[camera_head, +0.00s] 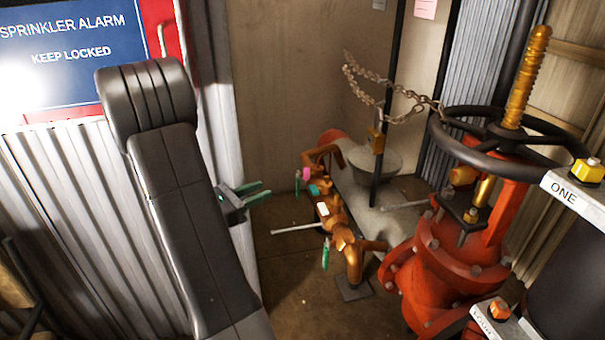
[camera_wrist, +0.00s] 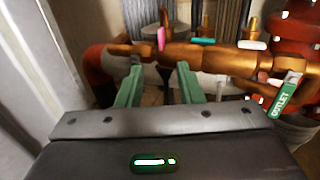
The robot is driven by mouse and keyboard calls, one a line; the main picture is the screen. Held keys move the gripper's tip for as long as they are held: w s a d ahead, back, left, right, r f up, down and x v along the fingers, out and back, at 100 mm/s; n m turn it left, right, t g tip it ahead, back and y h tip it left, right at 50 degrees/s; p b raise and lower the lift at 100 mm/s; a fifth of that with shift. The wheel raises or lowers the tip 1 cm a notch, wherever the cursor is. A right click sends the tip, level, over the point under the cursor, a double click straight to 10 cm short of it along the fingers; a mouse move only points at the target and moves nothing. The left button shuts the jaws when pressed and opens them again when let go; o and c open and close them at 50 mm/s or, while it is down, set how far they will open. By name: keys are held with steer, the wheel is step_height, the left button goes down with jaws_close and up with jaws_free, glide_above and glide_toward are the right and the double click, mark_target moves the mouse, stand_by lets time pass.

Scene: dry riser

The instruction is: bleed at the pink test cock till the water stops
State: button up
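The pink test cock (camera_head: 306,173) sits near the far end of a brass pipe assembly (camera_head: 333,214) in the head view. In the wrist view the pink piece (camera_wrist: 161,39) stands upright on the brass body, beyond my fingertips. My gripper (camera_head: 258,190) has two green fingers spread apart with nothing between them. It is left of the brass assembly and apart from it. In the wrist view my gripper (camera_wrist: 158,72) points toward the brass body, with the pink piece roughly ahead between the fingers. No water is visible.
A teal cock (camera_head: 314,190) and a white one (camera_head: 323,209) sit beside the pink one. A bare lever (camera_head: 296,229) sticks out left. A large red valve (camera_head: 440,270) with a black handwheel (camera_head: 480,140) and hanging chain (camera_head: 375,85) stands right. Corrugated wall (camera_head: 60,230) is left.

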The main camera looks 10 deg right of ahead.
mark_target(304, 174)
steer(key=b+x, duration=0.2)
steer(key=x, duration=1.1)
steer(key=shift+s+b, duration=0.15)
steer(key=shift+b, duration=0.2)
jaws_close()
